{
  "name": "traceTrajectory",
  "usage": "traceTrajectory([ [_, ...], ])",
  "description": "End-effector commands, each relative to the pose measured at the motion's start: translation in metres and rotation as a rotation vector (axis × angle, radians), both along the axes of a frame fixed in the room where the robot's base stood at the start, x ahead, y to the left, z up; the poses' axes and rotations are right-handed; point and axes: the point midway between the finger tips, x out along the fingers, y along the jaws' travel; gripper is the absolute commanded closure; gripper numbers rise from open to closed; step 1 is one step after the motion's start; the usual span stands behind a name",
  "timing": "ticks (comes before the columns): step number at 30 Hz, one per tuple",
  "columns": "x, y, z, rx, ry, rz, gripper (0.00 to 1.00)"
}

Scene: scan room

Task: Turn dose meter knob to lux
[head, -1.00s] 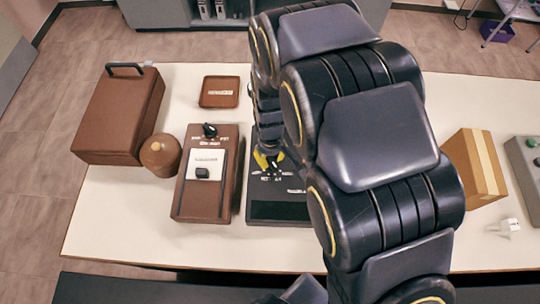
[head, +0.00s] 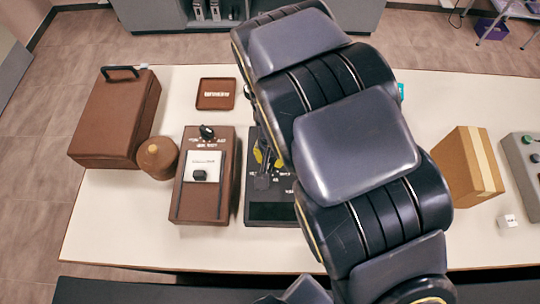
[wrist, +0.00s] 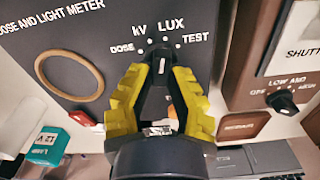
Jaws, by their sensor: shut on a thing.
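The black dose and light meter (wrist: 105,30) fills the upper part of the wrist view, with DOSE, kV, LUX and TEST printed around its knob. The black knob (wrist: 160,64) is between the two yellow fingers of my gripper (wrist: 158,75), which is shut on it. A pale mark shows on the knob, pointing up towards the space near kV and LUX; I cannot tell exactly which dot it meets. In the head view the meter (head: 283,213) is partly hidden by my arm, and my gripper (head: 262,160) is over its panel.
A brown shutter box (head: 205,208) with its own knob stands close beside the meter. A brown tray (head: 216,94), round lidded pot (head: 157,156) and brown case (head: 118,115) are left. A cardboard box (head: 466,167) is right. A teal lamp box (wrist: 44,145) is near the meter.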

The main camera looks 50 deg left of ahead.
Motion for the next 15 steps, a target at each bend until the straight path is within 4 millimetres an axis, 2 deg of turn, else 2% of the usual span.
traceTrajectory([
  [15, -0.0007, -0.0017, -0.0015, -0.004, 0.003, -0.092, 1.00],
])
